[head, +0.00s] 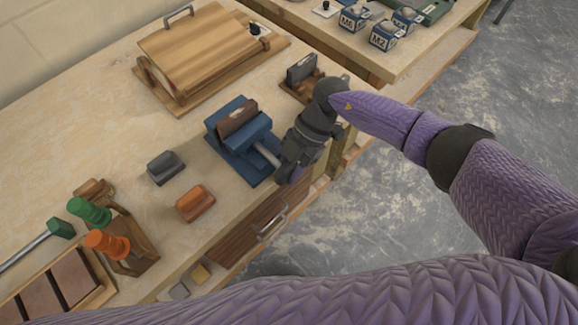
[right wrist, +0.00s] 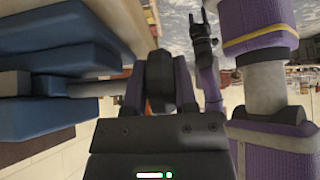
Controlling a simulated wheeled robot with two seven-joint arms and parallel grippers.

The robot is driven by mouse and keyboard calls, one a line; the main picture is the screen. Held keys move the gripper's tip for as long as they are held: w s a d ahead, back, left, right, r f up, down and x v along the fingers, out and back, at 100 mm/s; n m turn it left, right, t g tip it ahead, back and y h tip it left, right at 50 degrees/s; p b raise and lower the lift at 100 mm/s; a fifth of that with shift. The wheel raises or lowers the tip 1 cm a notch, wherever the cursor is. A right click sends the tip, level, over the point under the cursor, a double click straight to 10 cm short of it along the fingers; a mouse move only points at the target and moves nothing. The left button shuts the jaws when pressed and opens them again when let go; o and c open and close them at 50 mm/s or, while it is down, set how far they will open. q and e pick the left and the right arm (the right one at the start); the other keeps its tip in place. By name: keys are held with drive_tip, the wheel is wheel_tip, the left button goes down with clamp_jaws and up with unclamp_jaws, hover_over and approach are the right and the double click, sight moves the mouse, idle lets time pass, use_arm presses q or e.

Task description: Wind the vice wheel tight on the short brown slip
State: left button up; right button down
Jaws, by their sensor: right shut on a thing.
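The blue vice (head: 226,150) stands near the bench's front edge. A short brown slip (head: 237,118) with a pale mark sits upright between its jaws; I cannot tell how tightly. The vice's grey screw (head: 266,154) runs out towards the front edge. My right gripper (head: 289,174) is at the screw's outer end and hides the wheel in the head view. In the right wrist view its fingers (right wrist: 160,90) are shut around the dark wheel (right wrist: 160,76). A dark shape like my left gripper (right wrist: 203,38) shows in the right wrist view, too small to tell its jaws.
A grey block (head: 166,167) and an orange block (head: 195,203) lie left of the vice. A wooden holder with a dark block (head: 302,68) stands behind my right wrist. Green and orange handles (head: 106,243) stand front left.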

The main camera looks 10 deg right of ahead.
drive_tip(key=shift+c, duration=2)
unclamp_jaws()
drive_tip(key=p+v, duration=0.1)
drive_tip(key=v, duration=0.9)
